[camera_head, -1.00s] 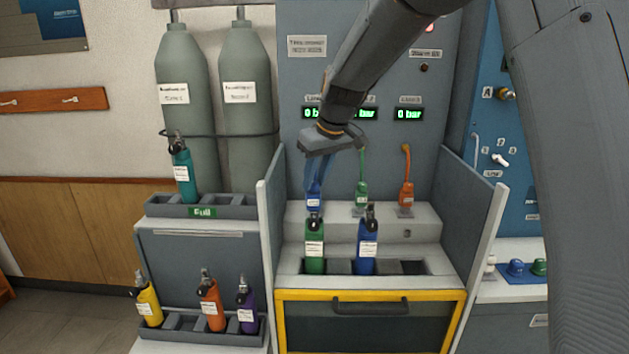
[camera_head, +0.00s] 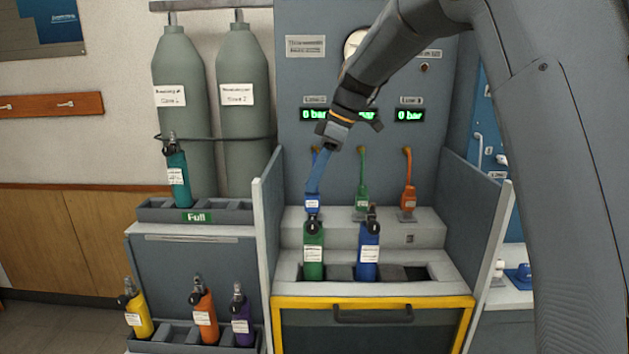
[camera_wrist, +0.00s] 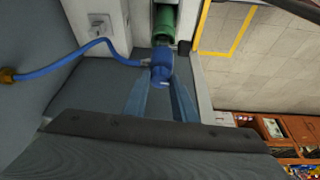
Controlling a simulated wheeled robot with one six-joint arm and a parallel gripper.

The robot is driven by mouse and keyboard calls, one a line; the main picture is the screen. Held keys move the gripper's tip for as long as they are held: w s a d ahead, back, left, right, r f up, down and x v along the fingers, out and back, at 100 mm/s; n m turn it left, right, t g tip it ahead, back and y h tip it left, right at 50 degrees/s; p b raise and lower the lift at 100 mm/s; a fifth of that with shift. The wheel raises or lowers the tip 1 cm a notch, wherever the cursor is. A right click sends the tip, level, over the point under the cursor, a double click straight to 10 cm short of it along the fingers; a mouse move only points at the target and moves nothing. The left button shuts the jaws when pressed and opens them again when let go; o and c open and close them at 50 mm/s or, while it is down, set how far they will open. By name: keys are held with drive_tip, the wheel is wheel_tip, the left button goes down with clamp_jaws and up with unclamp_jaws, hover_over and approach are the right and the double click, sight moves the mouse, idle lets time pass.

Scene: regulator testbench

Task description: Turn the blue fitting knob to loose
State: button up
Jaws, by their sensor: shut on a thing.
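The blue fitting (camera_head: 312,203) stands upright at the left of the bench ledge, behind the green bottle (camera_head: 313,258). In the wrist view the blue fitting (camera_wrist: 161,66) has a blue hose (camera_wrist: 95,42) joining it from the left, with the green bottle (camera_wrist: 165,22) just beyond it. My gripper (camera_head: 313,187) reaches down from above with its blue fingers on the fitting. In the wrist view the fingers of my gripper (camera_wrist: 160,82) are closed on both sides of the knob. The knob's turn marking is not readable.
A green fitting (camera_head: 361,198) and an orange fitting (camera_head: 408,200) stand to the right. A blue bottle (camera_head: 368,255) sits in the front rack. Side panels (camera_head: 268,235) bound the bench left and right. The lit gauge displays (camera_head: 409,115) read 0 bar.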

drive_tip(key=shift+n+g, duration=0.3)
drive_tip(key=shift+n, duration=0.3)
drive_tip(key=o, duration=1.1)
drive_tip(key=shift+c, duration=0.2)
drive_tip(key=b+v, duration=0.1)
drive_tip(key=v, duration=0.7)
